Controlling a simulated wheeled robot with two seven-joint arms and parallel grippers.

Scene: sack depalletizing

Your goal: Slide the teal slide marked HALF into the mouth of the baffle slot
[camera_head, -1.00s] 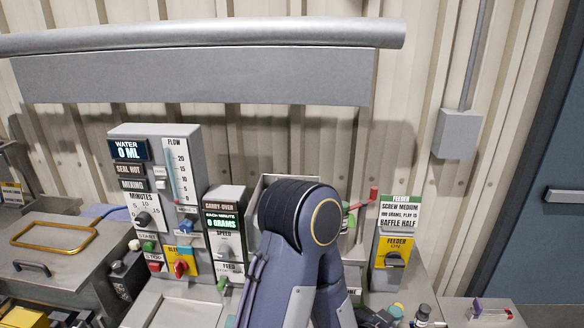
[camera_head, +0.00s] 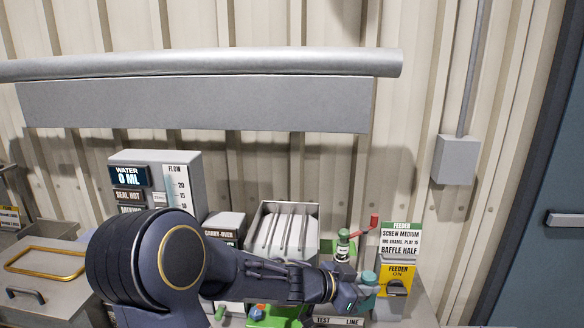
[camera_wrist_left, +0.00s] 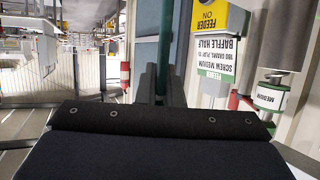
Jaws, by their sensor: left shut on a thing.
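My left gripper (camera_head: 362,290) reaches in from the left, low in front of the feeder. It is shut on a small teal piece (camera_head: 369,279), which I take for the teal slide; its HALF marking cannot be read. In the left wrist view the fingers (camera_wrist_left: 163,85) close on a thin, dark upright plate (camera_wrist_left: 165,42). The mouth of the baffle slot cannot be made out; the arm and hand cover the area below the feeder. The feeder sign (camera_head: 401,240) reads SCREW MEDIUM and BAFFLE HALF. My right gripper is not in view.
The left panel (camera_head: 155,180) reads WATER 0 ML.

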